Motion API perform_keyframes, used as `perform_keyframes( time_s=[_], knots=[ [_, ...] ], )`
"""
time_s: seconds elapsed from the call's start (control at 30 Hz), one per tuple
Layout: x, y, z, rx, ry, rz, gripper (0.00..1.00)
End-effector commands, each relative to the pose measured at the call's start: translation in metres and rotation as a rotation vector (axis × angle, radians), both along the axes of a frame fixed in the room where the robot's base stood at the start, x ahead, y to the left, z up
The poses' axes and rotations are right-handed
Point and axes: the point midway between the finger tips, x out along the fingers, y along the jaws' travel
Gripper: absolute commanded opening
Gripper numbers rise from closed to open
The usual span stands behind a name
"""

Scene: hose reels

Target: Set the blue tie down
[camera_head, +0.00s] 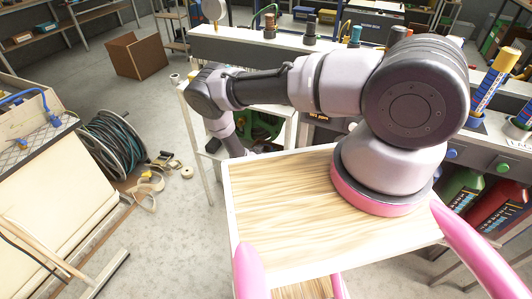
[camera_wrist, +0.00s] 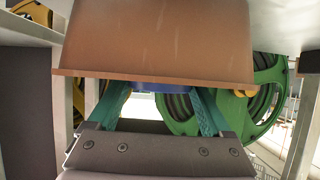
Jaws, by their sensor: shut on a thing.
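My gripper (camera_wrist: 160,92) shows in the wrist view with its teal fingers reaching forward on both sides of a blue piece. This piece, which I take for the blue tie (camera_wrist: 163,86), shows only as a narrow blue strip between the fingertips. The rest of it is hidden behind a brown, box-like thing (camera_wrist: 155,40) that fills the upper middle of the view. I cannot tell whether the tie touches anything below. In the head view my gripper is hidden behind my arm and the wooden top.
Green hose reels (camera_wrist: 268,95) stand behind and right of the fingers, with a yellow reel (camera_wrist: 32,14) at upper left. Pale shelf posts flank the gripper closely.

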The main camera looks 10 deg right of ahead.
Motion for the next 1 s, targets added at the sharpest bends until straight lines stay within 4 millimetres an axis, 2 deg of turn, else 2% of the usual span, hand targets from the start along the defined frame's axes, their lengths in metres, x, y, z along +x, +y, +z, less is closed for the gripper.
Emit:
perform_keyframes(
  time_s=[0.03, 0.13, 0.87, 0.9, 0.93, 1.0],
  knots=[
    [0.000, -0.001, -0.008, 0.001, -0.001, 0.000, 0.29],
    [0.000, 0.000, -0.014, 0.000, -0.001, 0.001, 0.29],
    [0.000, 0.000, -0.026, 0.000, -0.002, 0.000, 0.29],
    [0.000, 0.000, -0.026, 0.001, -0.001, 0.000, 0.87],
    [0.000, 0.000, -0.026, 0.000, 0.000, 0.000, 0.99],
    [0.000, 0.000, -0.026, 0.001, 0.001, 0.000, 1.00]
  ],
)
